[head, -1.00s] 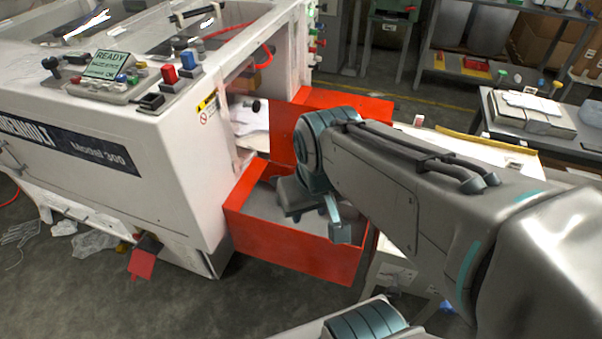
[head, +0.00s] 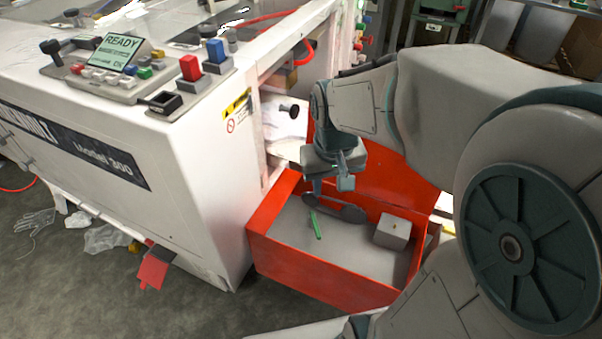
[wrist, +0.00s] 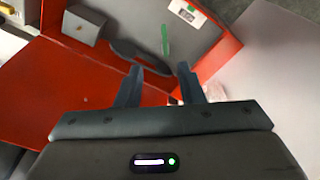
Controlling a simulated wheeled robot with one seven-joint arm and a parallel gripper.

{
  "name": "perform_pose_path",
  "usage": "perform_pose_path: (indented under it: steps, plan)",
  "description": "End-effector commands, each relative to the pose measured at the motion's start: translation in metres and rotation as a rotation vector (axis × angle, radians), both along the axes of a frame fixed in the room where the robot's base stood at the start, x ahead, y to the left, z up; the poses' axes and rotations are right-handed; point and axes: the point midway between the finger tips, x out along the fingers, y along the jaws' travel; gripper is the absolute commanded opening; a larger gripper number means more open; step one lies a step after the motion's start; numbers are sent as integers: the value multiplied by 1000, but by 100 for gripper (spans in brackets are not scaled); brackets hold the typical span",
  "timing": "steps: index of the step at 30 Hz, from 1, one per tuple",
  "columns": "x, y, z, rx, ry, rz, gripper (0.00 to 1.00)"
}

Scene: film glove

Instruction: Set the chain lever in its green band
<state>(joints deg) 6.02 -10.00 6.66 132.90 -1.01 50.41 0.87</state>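A dark grey lever with rounded ends (head: 342,210) lies along the grey panel inside the red open-topped housing. A narrow green band (head: 315,224) is marked on that panel, near the lever's left end. In the wrist view the lever (wrist: 138,56) is ahead of the fingers, and the green band (wrist: 165,40) is to its right, apart from it. My gripper (head: 330,184) hangs above the lever in the head view. In the wrist view my gripper (wrist: 160,74) has its fingers apart with nothing between them.
The red housing (head: 320,272) has raised walls around the panel. A grey block (head: 393,232) stands on the panel at right; it also shows in the wrist view (wrist: 83,25). The white machine body (head: 200,180) rises close on the left, with a black knob (head: 289,110) behind.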

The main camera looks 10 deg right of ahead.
Motion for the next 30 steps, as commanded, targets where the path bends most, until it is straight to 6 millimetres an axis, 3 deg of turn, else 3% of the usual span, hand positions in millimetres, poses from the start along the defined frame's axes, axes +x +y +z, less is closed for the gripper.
perform_pose_path:
  steps: [1, 3, 10, 19, 30]
  plan:
    - [13, -1, -30, 3, 27, -1, 35]
    - [27, -1, -52, 8, 53, 0, 35]
    - [57, 1, -98, 27, 107, 7, 35]
    - [63, 2, -127, 33, 120, 9, 35]
    - [62, 2, -205, 33, 122, 11, 35]
